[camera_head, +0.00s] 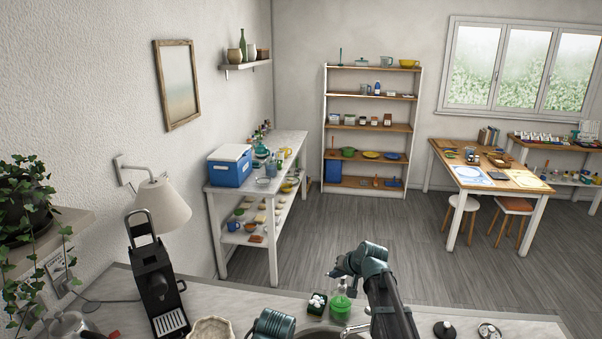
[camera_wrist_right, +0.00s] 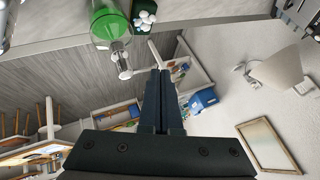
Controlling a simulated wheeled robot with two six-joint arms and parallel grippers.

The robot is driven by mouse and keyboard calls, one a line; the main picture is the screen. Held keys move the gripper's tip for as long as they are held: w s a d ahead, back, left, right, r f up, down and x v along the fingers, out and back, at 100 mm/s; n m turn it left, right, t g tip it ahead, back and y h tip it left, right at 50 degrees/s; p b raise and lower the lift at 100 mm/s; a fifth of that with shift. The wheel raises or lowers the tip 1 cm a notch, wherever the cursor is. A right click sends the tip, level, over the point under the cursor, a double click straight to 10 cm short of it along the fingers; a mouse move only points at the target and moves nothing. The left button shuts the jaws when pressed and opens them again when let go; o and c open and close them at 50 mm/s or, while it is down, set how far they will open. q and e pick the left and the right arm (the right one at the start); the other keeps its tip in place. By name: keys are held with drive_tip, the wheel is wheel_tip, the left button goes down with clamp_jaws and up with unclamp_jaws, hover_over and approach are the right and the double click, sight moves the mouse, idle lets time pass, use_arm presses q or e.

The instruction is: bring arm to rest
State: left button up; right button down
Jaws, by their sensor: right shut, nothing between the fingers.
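My right arm reaches in from the bottom of the head view, bent at a teal joint. Its gripper (camera_head: 338,271) points to the left, above the counter edge near a green soap bottle (camera_head: 340,302). In the right wrist view the two dark fingers (camera_wrist_right: 160,74) are together, with nothing between them. The green bottle (camera_wrist_right: 108,24) shows beyond the fingertips at the top, apart from them. My left gripper is not in view; only a teal part of my arm shows at the bottom edge.
A black box of white balls (camera_head: 317,303) stands beside the bottle; a black coffee machine (camera_head: 157,285) is at left on the counter (camera_head: 225,296). A lamp (camera_head: 160,205) hangs on the wall. Beyond are a white shelf table with a blue cooler (camera_head: 230,168) and open floor (camera_head: 320,235).

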drive_tip(key=s+a+f+n+g+h+b, duration=0.1)
drive_tip(key=s+a+f+n+g+b, duration=0.1)
drive_tip(key=s+a+f+b, duration=0.35)
drive_tip(key=s+a+f+n+g+b, duration=0.1)
drive_tip(key=s+a+f+g+b, duration=0.1)
drive_tip(key=s+f, duration=0.7)
use_arm(q)
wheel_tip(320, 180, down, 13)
drive_tip(key=b, duration=0.3)
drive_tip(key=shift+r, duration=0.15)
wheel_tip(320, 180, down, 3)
drive_tip(key=b, duration=0.3)
drive_tip(key=shift+b, duration=0.3)
use_arm(e)
drive_tip(key=s+f+n+g+h, duration=0.1)
drive_tip(key=s+f+h, duration=0.1)
drive_tip(key=s, duration=0.7)
drive_tip(key=s+f+n+g+h, duration=0.2)
drive_tip(key=s+f, duration=0.2)
drive_tip(key=s, duration=0.6)
drive_tip(key=shift+d+n, duration=0.25)
drive_tip(key=shift+n, duration=0.05)
